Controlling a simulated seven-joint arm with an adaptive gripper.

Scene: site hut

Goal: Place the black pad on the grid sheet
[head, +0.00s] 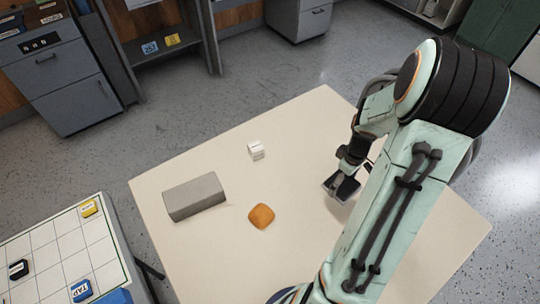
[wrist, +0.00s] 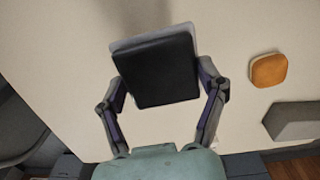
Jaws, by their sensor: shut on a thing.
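The black pad (wrist: 158,72) is between the two fingers of my gripper (wrist: 162,80) in the wrist view, with a lighter grey edge showing along its far side. In the head view the pad (head: 341,188) hangs tilted under my gripper (head: 345,180), over the right part of the cream table. It seems to be clear of the tabletop. My gripper is shut on the pad. The white grid sheet (head: 62,222) lies at the lower left of the head view, apart from the cream table and far from my gripper.
The cream table (head: 300,125) carries a grey block (head: 195,197), an orange rounded piece (head: 261,216) and a small white block (head: 256,150). On the grid sheet are a yellow piece (head: 89,208), a black piece (head: 18,269) and a blue piece (head: 81,290). Several of its cells are bare.

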